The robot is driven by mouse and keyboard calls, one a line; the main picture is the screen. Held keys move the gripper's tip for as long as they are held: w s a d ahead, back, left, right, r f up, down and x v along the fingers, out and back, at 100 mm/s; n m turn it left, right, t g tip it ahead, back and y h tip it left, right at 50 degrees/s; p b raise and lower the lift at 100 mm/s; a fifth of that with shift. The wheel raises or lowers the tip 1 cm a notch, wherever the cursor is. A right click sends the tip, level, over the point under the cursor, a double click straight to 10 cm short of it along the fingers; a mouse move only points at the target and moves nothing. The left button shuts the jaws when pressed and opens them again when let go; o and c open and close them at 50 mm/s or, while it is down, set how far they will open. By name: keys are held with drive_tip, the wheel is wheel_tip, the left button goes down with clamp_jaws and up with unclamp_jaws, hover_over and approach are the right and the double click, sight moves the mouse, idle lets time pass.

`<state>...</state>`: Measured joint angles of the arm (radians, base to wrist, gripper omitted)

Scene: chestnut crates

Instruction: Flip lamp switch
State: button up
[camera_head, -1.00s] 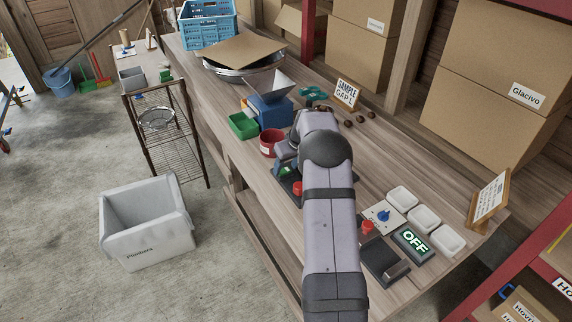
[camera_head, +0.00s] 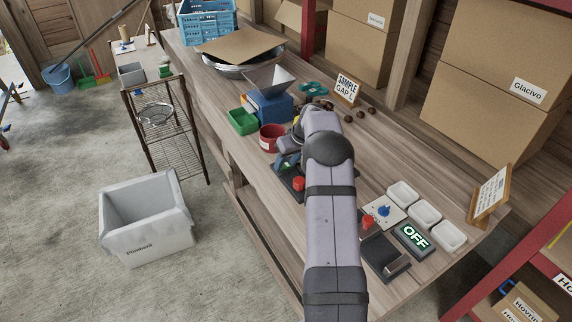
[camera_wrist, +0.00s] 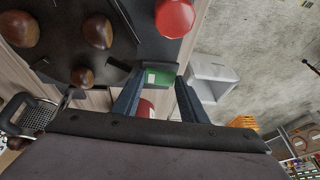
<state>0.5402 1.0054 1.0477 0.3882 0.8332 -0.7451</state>
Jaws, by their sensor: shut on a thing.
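In the wrist view, my gripper (camera_wrist: 156,84) has its two blue-grey fingers on either side of a small green piece (camera_wrist: 159,77) with pale marks, and is shut on it. The green piece is beside a dark base that carries a red round button (camera_wrist: 175,17). In the head view, my gripper (camera_head: 288,162) is partly hidden by my arm, just beyond the red button (camera_head: 298,183). A lit panel (camera_head: 414,239) reads OFF at the bench's right. I cannot tell which part is the lamp switch.
A red cup (camera_head: 271,137), green tray (camera_head: 242,122) and blue box with a grey hopper (camera_head: 271,108) stand close beyond my gripper. A second dark device (camera_head: 384,260), a blue knob plate (camera_head: 384,212) and white trays (camera_head: 424,213) are to the right. Several chestnuts (camera_head: 361,114) lie behind.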

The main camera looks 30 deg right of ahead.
drive_tip(key=o, duration=0.8)
drive_tip(key=shift+c, duration=0.2)
drive_tip(key=b+v, duration=0.2)
drive_tip(key=v, duration=0.5)
drive_tip(key=shift+r+b, duration=0.15)
drive_tip(key=shift+b, duration=0.2)
drive_tip(key=shift+s, duration=0.1)
